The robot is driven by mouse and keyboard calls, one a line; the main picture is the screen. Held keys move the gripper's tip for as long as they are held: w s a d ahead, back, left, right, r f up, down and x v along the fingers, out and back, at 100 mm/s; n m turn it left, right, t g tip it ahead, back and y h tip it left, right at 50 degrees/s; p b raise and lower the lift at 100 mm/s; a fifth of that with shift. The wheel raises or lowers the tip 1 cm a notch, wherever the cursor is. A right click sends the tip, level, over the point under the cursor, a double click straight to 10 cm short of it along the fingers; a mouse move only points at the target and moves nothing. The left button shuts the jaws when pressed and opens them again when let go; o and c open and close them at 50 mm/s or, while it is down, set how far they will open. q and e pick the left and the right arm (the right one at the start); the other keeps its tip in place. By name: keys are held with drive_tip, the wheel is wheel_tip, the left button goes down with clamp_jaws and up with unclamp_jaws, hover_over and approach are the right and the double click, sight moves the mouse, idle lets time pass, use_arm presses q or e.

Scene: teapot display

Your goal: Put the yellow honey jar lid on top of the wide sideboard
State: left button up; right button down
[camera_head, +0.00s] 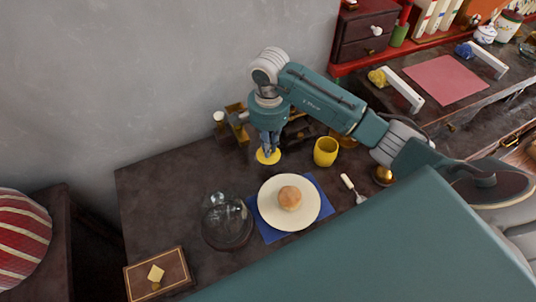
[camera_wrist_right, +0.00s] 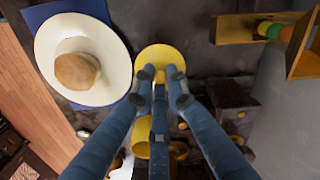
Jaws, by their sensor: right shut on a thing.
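The yellow honey jar lid (camera_head: 268,156) is a flat round disc. My right gripper (camera_head: 268,146) points down and is shut on it; in the wrist view the fingertips (camera_wrist_right: 160,78) meet at the lid (camera_wrist_right: 158,57). The lid is over the back part of a dark brown sideboard top (camera_head: 160,200). I cannot tell whether it touches the top or hangs just above it. My left gripper is not in view.
A cream plate with a bun (camera_head: 290,198) sits on a blue napkin (camera_head: 322,193), with a glass dome (camera_head: 227,222) to its left. A yellow cup (camera_head: 326,151) stands right of the lid. A wooden rack (camera_head: 236,117) is behind. The left part of the top is clear.

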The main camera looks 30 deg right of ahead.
wheel_tip(320, 180, down, 5)
drive_tip(key=shift+f, duration=0.15)
drive_tip(key=shift+w, duration=0.1)
drive_tip(key=shift+f, duration=0.2)
drive_tip(key=c, duration=1.7)
unclamp_jaws()
drive_tip(key=shift+c, duration=0.2)
drive_tip(key=shift+r, duration=0.1)
